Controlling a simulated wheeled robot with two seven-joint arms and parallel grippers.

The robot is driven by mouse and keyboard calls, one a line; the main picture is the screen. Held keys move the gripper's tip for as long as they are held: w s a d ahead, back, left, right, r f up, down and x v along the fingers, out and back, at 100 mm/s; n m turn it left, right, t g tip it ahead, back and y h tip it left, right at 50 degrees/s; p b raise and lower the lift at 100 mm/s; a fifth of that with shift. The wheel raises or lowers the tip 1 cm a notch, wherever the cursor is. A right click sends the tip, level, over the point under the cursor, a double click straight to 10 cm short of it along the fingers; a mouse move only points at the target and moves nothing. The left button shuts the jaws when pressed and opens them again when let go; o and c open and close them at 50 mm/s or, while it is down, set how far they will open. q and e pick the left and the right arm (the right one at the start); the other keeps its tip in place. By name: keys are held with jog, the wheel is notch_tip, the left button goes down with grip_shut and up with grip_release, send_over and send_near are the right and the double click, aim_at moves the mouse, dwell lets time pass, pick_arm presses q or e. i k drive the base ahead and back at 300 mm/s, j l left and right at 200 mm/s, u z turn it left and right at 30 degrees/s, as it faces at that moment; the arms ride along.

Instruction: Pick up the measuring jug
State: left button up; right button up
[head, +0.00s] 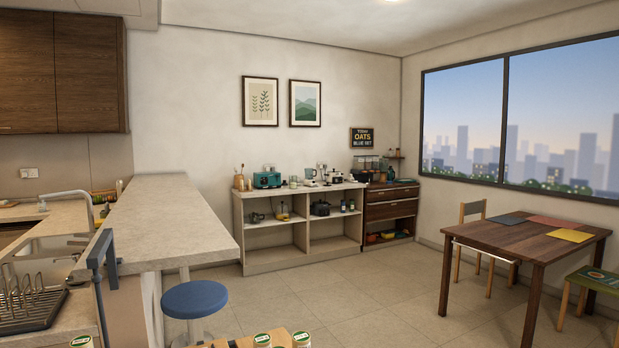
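I cannot make out a measuring jug for certain from here. A small grey-blue jug or mug (310,174) stands on top of the pale shelf unit (290,193) against the back wall, too small to identify. Other small items on that unit and on its shelves are also hard to tell apart. Neither of my grippers shows in the head view.
A long counter (160,222) runs on the left, with a blue stool (194,299) at its near end. A dish rack (30,305) is at lower left. A wooden table (520,240) stands right. Open floor (350,300) lies between.

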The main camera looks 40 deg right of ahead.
aim_at(293, 179)
jog(key=i+l+z, duration=0.2)
jog(key=l+z, duration=0.3)
jog(key=i+l+z, duration=0.25)
jog(key=z, duration=0.2)
jog(key=i+l+z, duration=0.3)
jog(key=z, duration=0.2)
jog(key=i+l+z, duration=0.1)
jog(key=i+z, duration=0.25)
jog(key=z, duration=0.15)
jog(key=i+l+z, duration=0.25)
jog(key=i, duration=0.15)
jog(key=i+z, duration=0.25)
jog(key=i, duration=0.15)
jog(key=i+u, duration=0.45)
jog(key=u, duration=0.25)
jog(key=i+u, duration=0.35)
jog(key=i+j+u, duration=0.15)
jog(key=i+u, duration=0.2)
jog(key=i+j+u, duration=0.1)
jog(key=i+u, duration=0.45)
jog(key=u, duration=0.15)
jog(key=i+j, duration=0.1)
jog(key=i, duration=2.15)
jog(key=i+j, duration=0.15)
jog(key=i, duration=2.05)
